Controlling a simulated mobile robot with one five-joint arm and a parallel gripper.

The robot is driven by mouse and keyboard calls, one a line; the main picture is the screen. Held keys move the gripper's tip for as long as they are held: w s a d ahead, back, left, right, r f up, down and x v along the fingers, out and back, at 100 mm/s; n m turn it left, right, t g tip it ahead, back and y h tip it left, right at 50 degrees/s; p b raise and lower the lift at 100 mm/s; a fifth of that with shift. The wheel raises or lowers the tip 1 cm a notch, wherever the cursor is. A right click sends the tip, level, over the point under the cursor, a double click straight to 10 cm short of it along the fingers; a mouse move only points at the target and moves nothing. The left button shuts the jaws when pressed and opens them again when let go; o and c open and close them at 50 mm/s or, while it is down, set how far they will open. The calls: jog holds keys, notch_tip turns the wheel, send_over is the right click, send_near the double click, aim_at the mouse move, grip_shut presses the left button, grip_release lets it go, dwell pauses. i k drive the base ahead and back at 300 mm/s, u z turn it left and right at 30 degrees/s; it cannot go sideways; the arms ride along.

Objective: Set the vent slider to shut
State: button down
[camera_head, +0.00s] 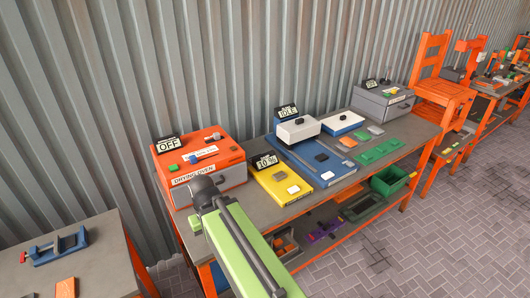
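The orange and white drying oven (205,166) stands at the left end of the long workbench. Its sign (169,144) reads OFF. No gripper fingers show.
A separate table (100,262) holds a blue clamp. Tiled floor at the right is clear.

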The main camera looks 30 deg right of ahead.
aim_at(216, 136)
jog(key=z, duration=1.25)
jog(key=k, duration=0.95)
jog(key=u, duration=0.85)
jog(key=i, duration=1)
jog(key=z, duration=0.05)
